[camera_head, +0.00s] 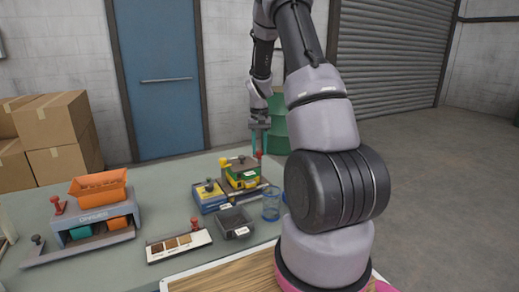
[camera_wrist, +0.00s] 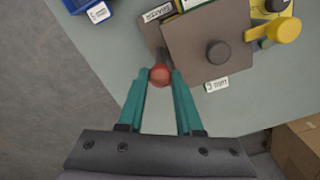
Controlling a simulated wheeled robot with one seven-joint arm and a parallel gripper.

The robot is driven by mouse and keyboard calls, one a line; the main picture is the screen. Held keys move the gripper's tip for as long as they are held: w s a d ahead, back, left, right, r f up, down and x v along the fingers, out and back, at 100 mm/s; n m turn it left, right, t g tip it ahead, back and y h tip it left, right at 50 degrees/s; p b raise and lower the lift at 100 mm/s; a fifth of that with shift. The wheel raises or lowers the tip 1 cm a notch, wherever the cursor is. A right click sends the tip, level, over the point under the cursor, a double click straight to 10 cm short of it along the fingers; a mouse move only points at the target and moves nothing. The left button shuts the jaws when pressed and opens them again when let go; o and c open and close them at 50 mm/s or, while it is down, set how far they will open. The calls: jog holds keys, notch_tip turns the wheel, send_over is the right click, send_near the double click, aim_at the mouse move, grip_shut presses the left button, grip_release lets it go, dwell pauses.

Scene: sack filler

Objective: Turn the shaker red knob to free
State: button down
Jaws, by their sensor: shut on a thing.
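The shaker's red knob (camera_wrist: 160,76) is a small round ball at the lower left corner of a flat grey-brown plate (camera_wrist: 195,40) in the wrist view. In the head view the same red knob (camera_head: 258,155) stands at the back right of the yellow and green unit (camera_head: 243,180). My gripper (camera_wrist: 160,72) has its two teal fingertips on either side of the ball, shut on it. In the head view my gripper (camera_head: 259,142) points down from above. Part of the knob's stem and the position markings are hidden or too small to read.
A blue and yellow box (camera_head: 209,197), a dark tray (camera_head: 234,223) and a blue clear cup (camera_head: 271,204) stand close by. An orange-hopper unit (camera_head: 98,190) and a white panel with a red knob (camera_head: 178,245) are further left. My arm covers the table's right side.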

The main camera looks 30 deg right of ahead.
aim_at(259, 151)
jog(key=shift+r+m, duration=0.1)
jog(key=shift+m, duration=1.5)
jog(key=c, duration=0.6)
grip_release()
notch_tip(259, 151, up, 11)
jog(key=shift+f, duration=0.15)
